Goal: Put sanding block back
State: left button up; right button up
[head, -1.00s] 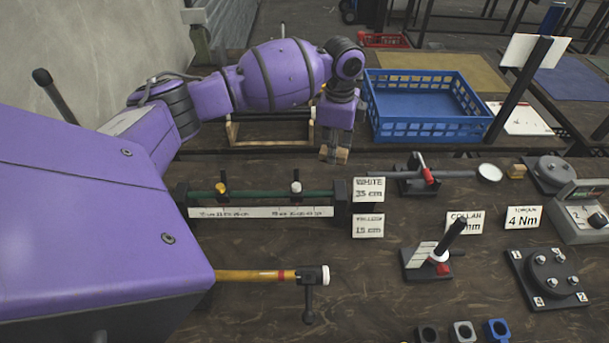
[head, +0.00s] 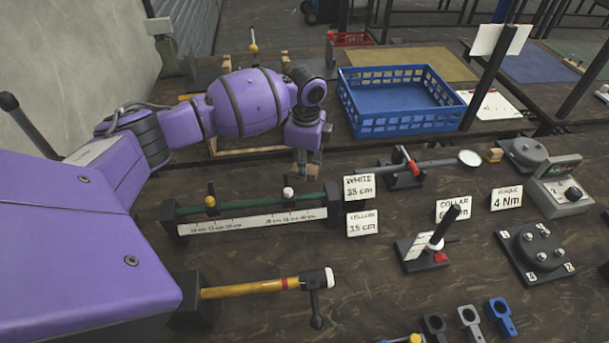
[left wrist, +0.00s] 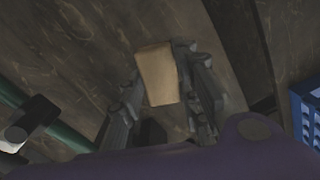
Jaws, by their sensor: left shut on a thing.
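My left gripper (head: 308,167) is shut on a small tan block, which I take to be the sanding block (left wrist: 157,74). In the left wrist view the block sits between the two dark fingers, over dark wood. In the head view the gripper points down just behind the measuring rail, and the fingers largely hide the block. I cannot tell whether the block touches the bench. My right gripper is not in view.
The measuring rail (head: 250,222) with two knobs stands in front of the gripper. A blue basket (head: 400,124) is behind to the right. A sign reading "WHITE 35 cm" (head: 359,187) stands close right.

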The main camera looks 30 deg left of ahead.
pick_arm(q)
jog(key=shift+f, duration=1.85)
jog(key=shift+f, duration=0.15)
jog(key=o, duration=1.1)
notch_tip(320, 180, up, 12)
jog(key=shift+d+r, duration=0.1)
jog(key=shift+r, duration=0.1)
